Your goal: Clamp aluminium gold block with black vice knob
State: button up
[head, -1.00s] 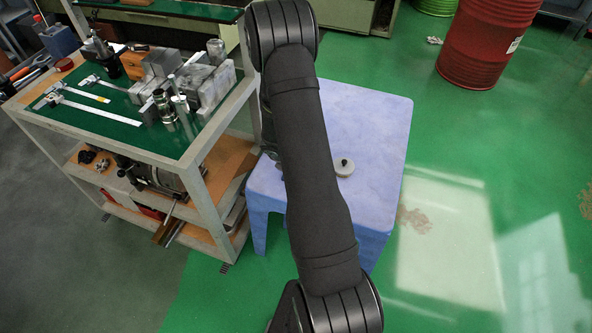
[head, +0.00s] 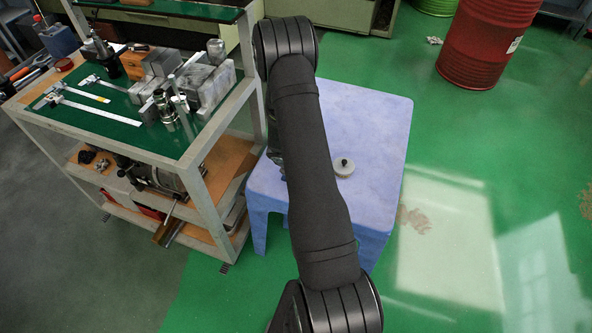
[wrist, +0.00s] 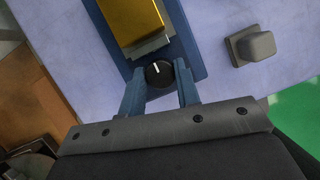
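In the wrist view a gold block (wrist: 140,18) sits on a pale metal part of the blue vice (wrist: 185,40). The black vice knob (wrist: 159,76), round with a white line, is at the vice's near end, below the block in the picture. My gripper (wrist: 160,80) has its two blue fingers on either side of the knob, with the tips very close to it. I cannot tell whether they press on it. In the head view my arm hides the gripper, the block and the vice.
The vice is on a pale blue stool (head: 375,130). The tooling cart (head: 105,140) stands left, a red drum (head: 485,45) far right.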

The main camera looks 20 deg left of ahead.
jog(key=shift+m+h, duration=0.3)
jog(key=shift+m, duration=0.5)
jog(key=o, duration=1)
jog(key=shift+r, duration=0.1)
jog(key=v, duration=1.7)
jog(key=shift+w+a+r, duration=0.1)
jog(key=shift+w+r, duration=0.05)
jog(key=shift+r, duration=0.05)
jog(key=shift+c, duration=0.2)
